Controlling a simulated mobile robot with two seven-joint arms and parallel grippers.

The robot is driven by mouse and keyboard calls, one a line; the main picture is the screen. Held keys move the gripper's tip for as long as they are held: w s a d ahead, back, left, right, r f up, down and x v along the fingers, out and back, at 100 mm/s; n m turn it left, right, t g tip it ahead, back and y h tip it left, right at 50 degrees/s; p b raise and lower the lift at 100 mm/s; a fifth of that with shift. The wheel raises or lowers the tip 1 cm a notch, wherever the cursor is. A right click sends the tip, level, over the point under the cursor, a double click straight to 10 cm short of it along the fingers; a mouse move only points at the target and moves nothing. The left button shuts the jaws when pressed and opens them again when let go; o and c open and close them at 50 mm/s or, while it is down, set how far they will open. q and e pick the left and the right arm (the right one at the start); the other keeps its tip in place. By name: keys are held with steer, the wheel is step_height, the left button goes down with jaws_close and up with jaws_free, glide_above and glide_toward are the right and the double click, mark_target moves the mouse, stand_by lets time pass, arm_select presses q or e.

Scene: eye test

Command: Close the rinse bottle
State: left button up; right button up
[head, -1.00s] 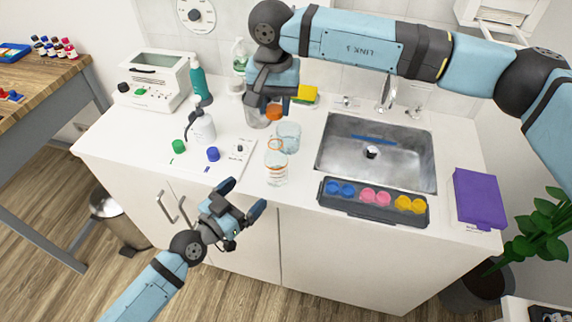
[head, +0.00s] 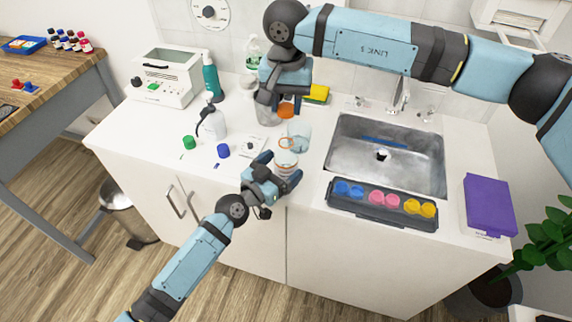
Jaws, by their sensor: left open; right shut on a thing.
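The rinse bottle appears to be the clear bottle (head: 286,161) with orange markings near the counter's front edge. It stands upright with no cap visible on it. My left gripper (head: 279,169) is open, with its fingers at either side of this bottle; whether they touch it I cannot tell. My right gripper (head: 281,105) is above the counter behind the bottle, fingers down. It is shut on an orange cap (head: 286,111), partly hidden by the fingers.
A clear beaker (head: 299,132) stands just behind the bottle, and a clear jar (head: 266,116) beside the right gripper. A white squeeze bottle (head: 215,122), a green cap (head: 189,142) and a blue cap (head: 223,151) are left. A sink (head: 390,160) and cup tray (head: 381,219) are right.

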arm_select(q)
steer(key=shift+x, duration=0.9)
steer(key=c, duration=1.4)
arm_select(e)
steer(key=shift+f, duration=2.5)
steer(key=shift+f, duration=0.15)
steer(key=shift+f, duration=0.75)
steer(key=shift+f, duration=0.6)
